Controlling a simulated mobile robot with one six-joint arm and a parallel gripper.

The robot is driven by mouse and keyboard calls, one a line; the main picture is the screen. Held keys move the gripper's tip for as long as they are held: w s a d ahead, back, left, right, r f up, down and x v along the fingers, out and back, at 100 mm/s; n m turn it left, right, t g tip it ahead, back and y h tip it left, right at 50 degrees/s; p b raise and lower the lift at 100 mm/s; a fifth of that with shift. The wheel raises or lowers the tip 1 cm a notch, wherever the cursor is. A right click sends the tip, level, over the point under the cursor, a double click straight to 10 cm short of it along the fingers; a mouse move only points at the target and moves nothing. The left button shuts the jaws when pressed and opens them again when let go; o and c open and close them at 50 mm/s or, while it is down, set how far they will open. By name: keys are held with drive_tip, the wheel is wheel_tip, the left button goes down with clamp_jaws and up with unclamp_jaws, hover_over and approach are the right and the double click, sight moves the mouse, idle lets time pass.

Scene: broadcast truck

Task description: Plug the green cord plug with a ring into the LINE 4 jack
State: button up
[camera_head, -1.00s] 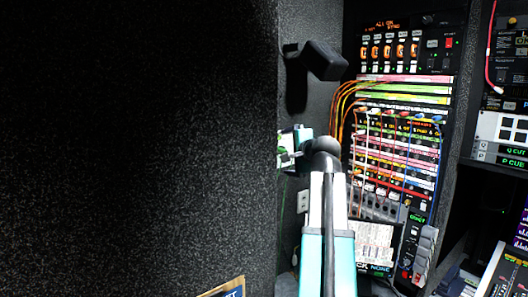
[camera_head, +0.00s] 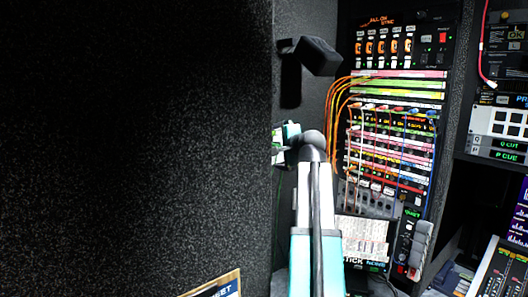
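My arm reaches up from the bottom centre, and its end with my gripper (camera_head: 283,137) is at the edge of the dark wall at left. The fingers are partly cut off by that wall, so their opening cannot be made out. A thin green cord (camera_head: 278,190) hangs below the gripper along the wall edge. Its plug and ring cannot be made out. The jack rack (camera_head: 393,150) stands to the right of my gripper, with orange, yellow, red and blue cords on it. Its jack labels are too small to read, so LINE 4 cannot be picked out.
A dark speckled wall (camera_head: 135,140) fills the left side, close to my arm. A black box-shaped fixture (camera_head: 318,57) juts from the back wall above my gripper. A console (camera_head: 502,275) is at lower right. A sign (camera_head: 218,289) is at the bottom.

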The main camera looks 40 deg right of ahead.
drive_tip(key=shift+b+x, duration=0.65)
drive_tip(key=shift+x, duration=2.05)
drive_tip(key=shift+s, duration=0.1)
drive_tip(key=p+v, duration=0.3)
drive_tip(key=v, duration=0.6)
drive_tip(key=shift+s+a, duration=0.2)
drive_tip(key=shift+s, duration=0.15)
drive_tip(key=shift+r, duration=0.15)
